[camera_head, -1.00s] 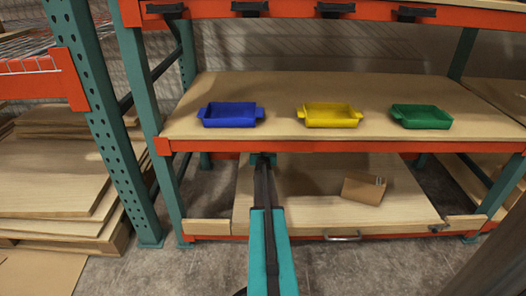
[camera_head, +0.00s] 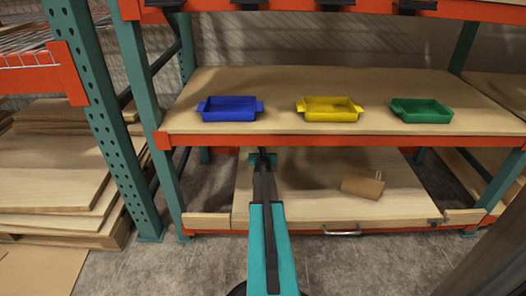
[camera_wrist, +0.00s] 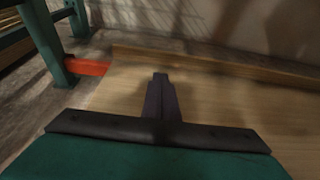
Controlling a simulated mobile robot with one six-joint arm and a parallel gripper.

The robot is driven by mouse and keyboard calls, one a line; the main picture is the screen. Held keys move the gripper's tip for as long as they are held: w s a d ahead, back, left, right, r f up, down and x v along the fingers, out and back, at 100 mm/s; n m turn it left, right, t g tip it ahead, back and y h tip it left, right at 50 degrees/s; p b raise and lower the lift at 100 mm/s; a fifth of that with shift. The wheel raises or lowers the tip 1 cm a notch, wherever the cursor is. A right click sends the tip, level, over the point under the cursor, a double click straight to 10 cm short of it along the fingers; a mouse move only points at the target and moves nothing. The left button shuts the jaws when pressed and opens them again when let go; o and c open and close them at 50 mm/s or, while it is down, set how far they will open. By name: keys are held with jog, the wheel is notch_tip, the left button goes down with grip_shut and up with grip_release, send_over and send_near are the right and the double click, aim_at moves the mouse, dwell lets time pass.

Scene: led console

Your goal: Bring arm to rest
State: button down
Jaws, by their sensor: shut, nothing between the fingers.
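My gripper (camera_wrist: 160,78) shows in the wrist view as a dark pair of fingers pressed together, with nothing between them. It points over a light wooden board (camera_wrist: 215,95). In the head view my teal and black arm reaches forward from the bottom edge, and its far end is low, just below the front edge of the middle shelf (camera_head: 300,128). The fingertips cannot be made out in the head view.
Blue (camera_head: 229,115), yellow (camera_head: 330,116) and green (camera_head: 421,117) trays stand on the middle shelf. A brown cardboard box (camera_head: 362,186) lies on the lower board (camera_head: 310,205), right of my arm. Teal rack uprights (camera_head: 105,120) stand at left. Stacked boards (camera_head: 45,180) lie beyond.

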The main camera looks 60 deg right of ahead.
dwell(0.5)
